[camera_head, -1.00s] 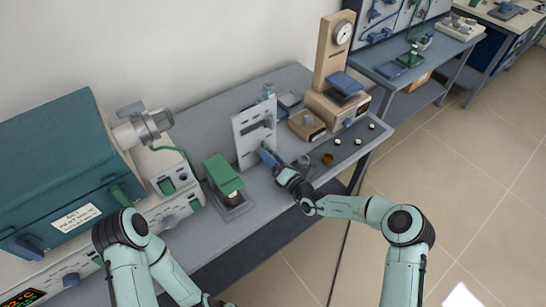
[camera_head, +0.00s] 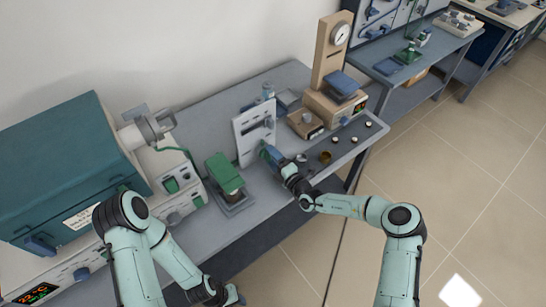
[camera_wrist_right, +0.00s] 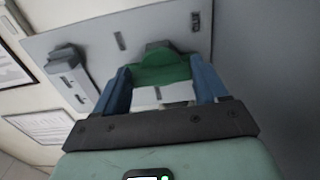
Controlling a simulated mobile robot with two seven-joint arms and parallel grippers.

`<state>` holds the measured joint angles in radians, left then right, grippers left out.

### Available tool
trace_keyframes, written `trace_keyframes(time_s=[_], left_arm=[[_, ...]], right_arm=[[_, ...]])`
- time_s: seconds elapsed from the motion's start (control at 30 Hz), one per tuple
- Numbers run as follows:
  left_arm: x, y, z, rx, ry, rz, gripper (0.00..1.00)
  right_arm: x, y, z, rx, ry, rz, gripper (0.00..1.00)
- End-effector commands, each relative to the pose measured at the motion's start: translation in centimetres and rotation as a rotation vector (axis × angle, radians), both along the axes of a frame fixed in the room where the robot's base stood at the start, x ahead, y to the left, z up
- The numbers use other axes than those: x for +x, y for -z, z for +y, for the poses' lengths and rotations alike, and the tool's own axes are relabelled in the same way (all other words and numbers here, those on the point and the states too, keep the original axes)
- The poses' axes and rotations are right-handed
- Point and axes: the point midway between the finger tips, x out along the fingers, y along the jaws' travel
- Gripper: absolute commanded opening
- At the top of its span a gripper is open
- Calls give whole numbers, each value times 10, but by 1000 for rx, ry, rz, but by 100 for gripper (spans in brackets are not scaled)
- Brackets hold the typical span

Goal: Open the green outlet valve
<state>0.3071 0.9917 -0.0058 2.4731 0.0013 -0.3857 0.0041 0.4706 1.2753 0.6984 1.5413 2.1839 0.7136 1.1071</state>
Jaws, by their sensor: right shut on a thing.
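A pale upright panel (camera_head: 252,135) stands on the bench. It carries a green valve handle (camera_wrist_right: 162,66), which shows large in the right wrist view and only as a small green patch in the head view. My right gripper (camera_head: 268,154) is at the panel's lower part. In the right wrist view its blue fingers (camera_wrist_right: 163,85) are on either side of the green handle, shut on it. A dark fitting (camera_wrist_right: 68,68) sits on the panel to the left of the handle. My left gripper (camera_head: 234,296) is low at the bottom edge, away from the panel; its fingers are too small to read.
A green-topped device (camera_head: 225,172) stands just left of the panel. A large teal furnace (camera_head: 65,165) fills the left. A tan balance (camera_head: 332,105) and several small cups stand to the right. Bench space in front of the panel is narrow.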

Motion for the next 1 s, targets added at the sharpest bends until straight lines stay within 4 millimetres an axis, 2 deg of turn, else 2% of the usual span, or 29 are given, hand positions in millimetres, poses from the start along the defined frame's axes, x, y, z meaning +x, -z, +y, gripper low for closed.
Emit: trace_keyframes(time_s=[0.5, 0.53, 0.6, 1.0], left_arm=[[1, -1, 0, 0, 0, -1, 42], [1, -1, 0, 0, 0, -1, 42], [1, -1, 0, 0, 0, -1, 42], [0, 0, 0, 0, 0, 0, 42]], right_arm=[[0, 1, 0, 18, 1, 14, 42], [0, 1, 0, 18, 1, 14, 76], [0, 1, 0, 18, 1, 14, 98], [-5, 1, -4, 16, 0, 13, 98]])
